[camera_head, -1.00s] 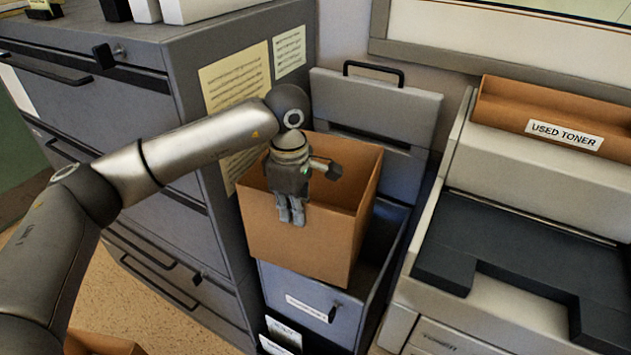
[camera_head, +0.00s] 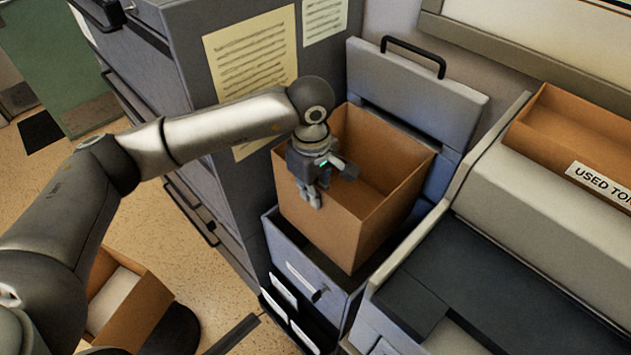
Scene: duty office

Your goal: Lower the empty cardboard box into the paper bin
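The open cardboard box (camera_head: 325,228) is brown and looks empty inside. It is upright at the mouth of the paper bin (camera_head: 290,268), a grey-blue bin with a pale label and its lid (camera_head: 415,85) raised behind. The box's lower edge is close to the bin's front rim; how far the bottom is inside cannot be told. My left gripper (camera_head: 315,197) is at the box's near left wall, pointing down, its fingers closed at that wall below the rim. The contact is partly hidden. My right gripper is not in view.
A grey filing cabinet (camera_head: 185,60) with posted papers stands left of the bin. A printer-like machine (camera_head: 500,240) is close on the right, with a used toner box (camera_head: 580,135) on top. Another cardboard box (camera_head: 140,315) stands on the floor at lower left.

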